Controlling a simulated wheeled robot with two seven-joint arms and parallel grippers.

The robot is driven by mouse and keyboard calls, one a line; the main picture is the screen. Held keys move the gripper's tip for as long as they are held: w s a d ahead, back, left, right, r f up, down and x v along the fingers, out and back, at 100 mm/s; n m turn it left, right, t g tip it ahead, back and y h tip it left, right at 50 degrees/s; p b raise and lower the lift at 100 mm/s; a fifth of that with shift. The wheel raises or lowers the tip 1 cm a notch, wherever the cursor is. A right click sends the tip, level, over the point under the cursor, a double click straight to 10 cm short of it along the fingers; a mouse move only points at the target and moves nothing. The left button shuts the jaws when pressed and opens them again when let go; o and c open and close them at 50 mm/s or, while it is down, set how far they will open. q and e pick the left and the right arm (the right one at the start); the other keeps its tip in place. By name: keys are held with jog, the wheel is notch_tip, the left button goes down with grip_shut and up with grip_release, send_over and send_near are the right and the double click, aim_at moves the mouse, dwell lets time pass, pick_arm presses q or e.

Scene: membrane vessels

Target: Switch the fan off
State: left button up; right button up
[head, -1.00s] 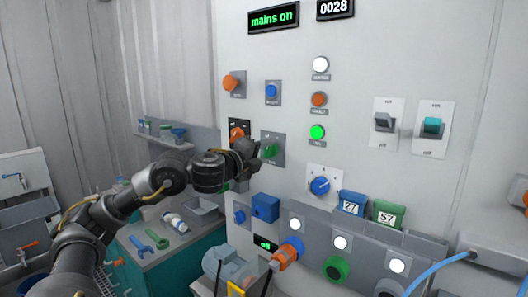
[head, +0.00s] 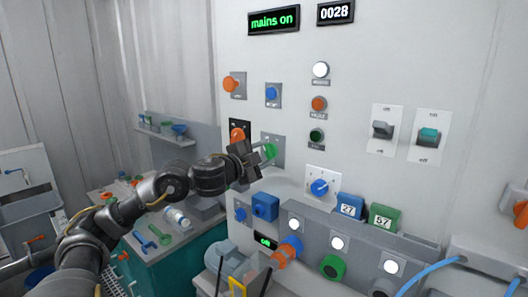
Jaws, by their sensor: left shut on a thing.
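A green rotary knob (head: 270,151) sits on a grey plate on the light wall panel. My left gripper (head: 258,154) reaches it from the left and is shut on it, hiding part of the knob. A round lamp (head: 317,136) to the right of the knob is dark green and unlit. Its small label is too small to read. My right gripper is not in view.
An orange knob (head: 237,132) is close above my left gripper. A blue knob (head: 319,187) and two rocker switches, grey (head: 382,129) and teal (head: 428,137), are to the right. A bench (head: 185,245) with tools stands below my arm.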

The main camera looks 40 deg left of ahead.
pick_arm(q)
jog(key=shift+n, duration=0.4)
jog(key=o, duration=1)
jog(key=s+b, duration=0.9)
jog(key=s, duration=0.1)
jog(key=shift+s+b, duration=0.3)
jog(key=shift+s, duration=0.1)
jog(key=shift+w+d, duration=0.1)
jog(key=shift+d, duration=0.05)
